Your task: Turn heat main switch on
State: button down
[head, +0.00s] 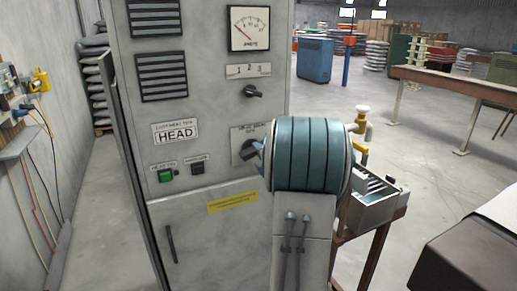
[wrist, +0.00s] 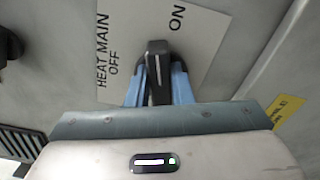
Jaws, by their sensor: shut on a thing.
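The heat main switch is a black rotary knob (wrist: 157,68) with a white line, on a pale label plate (wrist: 203,28) in the wrist view. OFF is printed left of it and ON to its upper right. The white line runs nearly upright in that view, between the two words. My gripper (wrist: 158,90) is shut on the knob, with one blue finger on each side. In the head view my blue-green wrist hides part of the label, and the knob (head: 246,149) shows at the fingertips.
The grey cabinet (head: 215,125) also carries a meter (head: 249,28), a second black knob (head: 253,91), a green button (head: 166,176) and a dark button (head: 197,168). A metal tray on a brown stand (head: 378,207) is close to the right of my arm.

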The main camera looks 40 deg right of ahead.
jog(key=shift+f+m+p, duration=0.15)
jog(key=shift+m+p, duration=0.6)
jog(key=shift+m, duration=1.05)
jog(key=c, duration=1.3)
grip_release()
jog(key=shift+f, duration=0.1)
jog(key=b+v, duration=0.3)
jog(key=v, duration=1.1)
jog(key=shift+d, duration=0.1)
jog(key=shift+w, duration=0.1)
